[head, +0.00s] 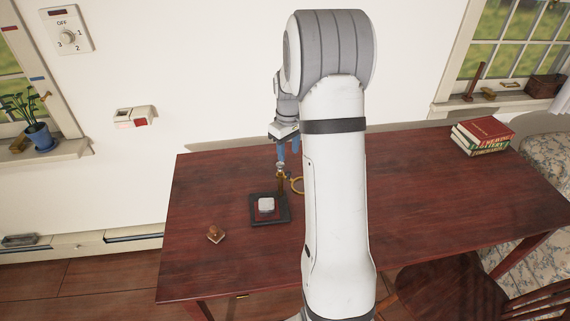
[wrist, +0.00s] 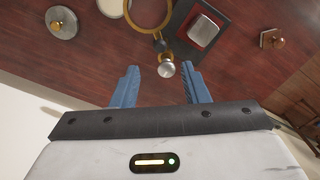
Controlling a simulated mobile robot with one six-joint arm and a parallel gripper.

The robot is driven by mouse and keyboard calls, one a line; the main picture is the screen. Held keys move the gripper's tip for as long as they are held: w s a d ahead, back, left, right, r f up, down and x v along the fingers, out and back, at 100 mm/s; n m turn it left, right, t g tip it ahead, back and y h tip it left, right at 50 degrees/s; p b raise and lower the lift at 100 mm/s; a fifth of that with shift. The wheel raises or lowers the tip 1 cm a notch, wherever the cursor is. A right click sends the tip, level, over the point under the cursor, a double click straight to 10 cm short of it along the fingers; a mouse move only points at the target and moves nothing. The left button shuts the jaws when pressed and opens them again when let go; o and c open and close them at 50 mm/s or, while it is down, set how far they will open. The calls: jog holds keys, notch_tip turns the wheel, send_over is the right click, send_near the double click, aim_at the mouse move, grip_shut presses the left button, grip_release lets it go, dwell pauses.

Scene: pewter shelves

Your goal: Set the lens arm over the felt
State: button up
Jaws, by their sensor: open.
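The lens arm is a brass ring (head: 297,185) on a brass post (head: 281,184) with a silver knob (wrist: 166,69) at its top. The post stands at the back edge of a dark square base (head: 284,214), and the ring points to the right in the head view, off the base. A pale metal block (head: 266,204) sits on the base over the red felt (head: 266,213), covering most of it. My gripper (head: 285,157) is open above the post, blue fingers pointing down. In the wrist view the knob appears between the fingertips; contact cannot be told.
A small brown stamp (head: 216,233) lies left of the base. Stacked books (head: 482,134) are at the far right of the desk (head: 450,190). In the wrist view, a round metal piece with a knob (wrist: 62,22) lies left of the ring. My arm hides part of the desk.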

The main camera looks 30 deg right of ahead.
aim_at(288, 172)
notch_tip(288, 172, down, 8)
jog(key=shift+r+p, duration=0.15)
jog(key=shift+p, duration=0.35)
jog(key=shift+c, duration=0.3)
grip_shut()
